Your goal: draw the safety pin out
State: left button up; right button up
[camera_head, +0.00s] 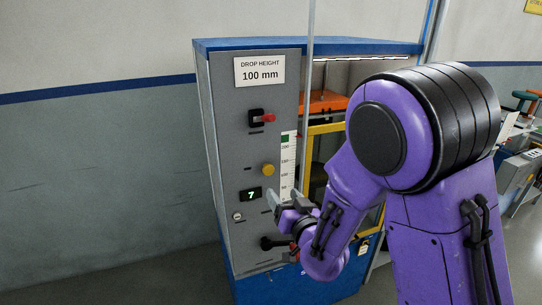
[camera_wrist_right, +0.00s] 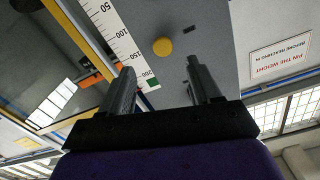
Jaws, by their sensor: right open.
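The machine's grey front panel (camera_head: 225,130) carries a yellow round knob (camera_head: 268,170), which also shows in the right wrist view (camera_wrist_right: 162,46). A red-tipped handle in a black mount (camera_head: 256,118) sits higher on the panel. I cannot tell for sure which one is the safety pin; no pin shaft shows. My right gripper (camera_head: 283,200) is open and empty, in front of the panel and below the yellow knob. In the right wrist view its two fingers (camera_wrist_right: 160,68) point toward the panel, with the knob beyond and between their tips. My left gripper is not in view.
A white scale (camera_head: 288,165) runs beside the knob. A display reading 7 (camera_head: 251,195) and a black lever (camera_head: 270,243) sit lower. To the right is the yellow-framed opening with an orange block (camera_head: 325,101). A sign about pinning the weight (camera_wrist_right: 280,60) shows in the wrist view.

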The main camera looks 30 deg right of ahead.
aim_at(269, 171)
jog(key=x, duration=0.3)
jog(key=p+x, duration=0.1)
jog(key=x, duration=0.3)
jog(key=r+x, duration=0.1)
jog(key=x, duration=0.3)
jog(key=shift+r+p, duration=0.1)
jog(key=shift+p, duration=0.3)
jog(key=shift+a, duration=0.1)
